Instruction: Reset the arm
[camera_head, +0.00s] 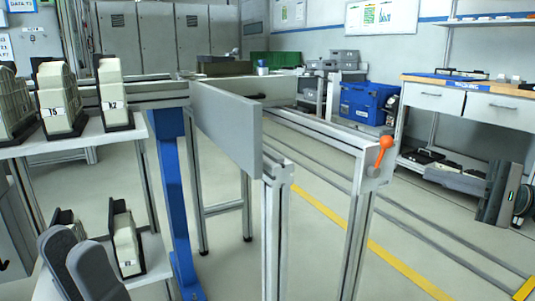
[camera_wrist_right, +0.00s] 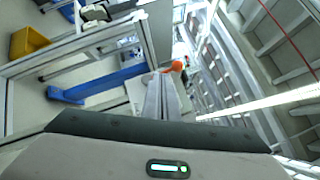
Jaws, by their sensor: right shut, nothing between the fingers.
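My right gripper (camera_wrist_right: 160,128) fills the bottom of the right wrist view, with a dark front edge and a pale housing with a green light. It is shut and empty. In the head view the lever (camera_head: 378,153) sits on the end of the rail frame.
A white shelf (camera_head: 75,140) holds several pale containers (camera_head: 58,97) at the left. A grey panel (camera_head: 228,125) and a blue post (camera_head: 176,200) stand near the rails. A blue box (camera_head: 368,103) and a workbench (camera_head: 470,98) are at the right. Floor shows between.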

